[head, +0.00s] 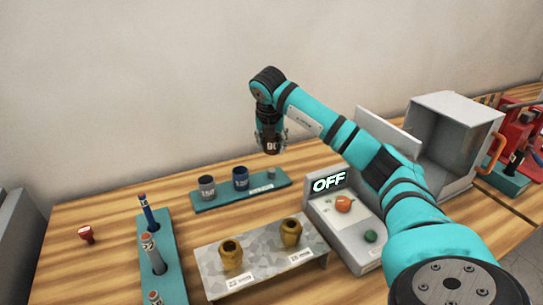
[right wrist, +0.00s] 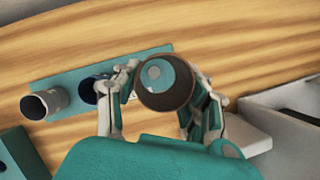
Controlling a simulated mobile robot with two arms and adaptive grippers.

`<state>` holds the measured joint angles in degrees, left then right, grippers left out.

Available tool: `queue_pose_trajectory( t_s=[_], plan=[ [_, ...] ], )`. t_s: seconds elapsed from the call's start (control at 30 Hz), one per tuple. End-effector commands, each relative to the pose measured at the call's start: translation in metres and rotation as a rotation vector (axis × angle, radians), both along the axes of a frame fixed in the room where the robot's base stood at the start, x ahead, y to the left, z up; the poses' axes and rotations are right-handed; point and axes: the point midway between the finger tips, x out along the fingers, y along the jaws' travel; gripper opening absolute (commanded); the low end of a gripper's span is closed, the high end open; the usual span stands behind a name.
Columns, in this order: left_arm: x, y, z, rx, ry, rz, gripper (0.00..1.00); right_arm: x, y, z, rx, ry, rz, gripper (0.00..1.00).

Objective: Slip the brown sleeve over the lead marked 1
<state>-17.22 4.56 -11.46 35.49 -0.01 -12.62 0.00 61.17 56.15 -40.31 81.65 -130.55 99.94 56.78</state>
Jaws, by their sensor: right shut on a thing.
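My right gripper (head: 270,137) is raised above the table near the back wall and is shut on the brown sleeve (head: 270,147), which shows part of a label like "90". In the right wrist view the sleeve (right wrist: 167,83) is a dark brown cylinder between the fingers (right wrist: 165,95). At the left, a teal board (head: 179,283) bears a blue-topped lead (head: 147,213), a grey lead with a reddish tip (head: 152,253) and another red-tipped lead (head: 154,298) cut by the lower edge. I cannot read which is marked 1. My left gripper is out of view.
A teal rack (head: 225,198) holds a grey sleeve (head: 207,187), a blue sleeve (head: 241,178) and a small grey post (head: 271,173). A metal stand (head: 263,262) carries two brass parts. A switch box reads OFF (head: 329,181). A red knob (head: 86,235) lies left.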

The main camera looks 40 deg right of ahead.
Motion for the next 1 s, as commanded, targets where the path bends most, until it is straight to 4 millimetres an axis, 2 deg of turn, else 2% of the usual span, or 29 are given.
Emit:
queue_pose_trajectory(
  t_s=[0.1, 0.5, 1.0],
  plan=[
    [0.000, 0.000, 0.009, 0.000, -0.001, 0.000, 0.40, 0.000, 0.000, 0.015, 0.000, -0.001, 0.000, 0.26],
    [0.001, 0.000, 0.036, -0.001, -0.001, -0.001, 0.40, 0.000, 0.000, 0.046, 0.000, 0.000, 0.000, 0.26],
    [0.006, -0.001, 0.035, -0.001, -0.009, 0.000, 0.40, 0.000, 0.000, 0.046, 0.000, 0.000, 0.000, 0.26]
  ],
)
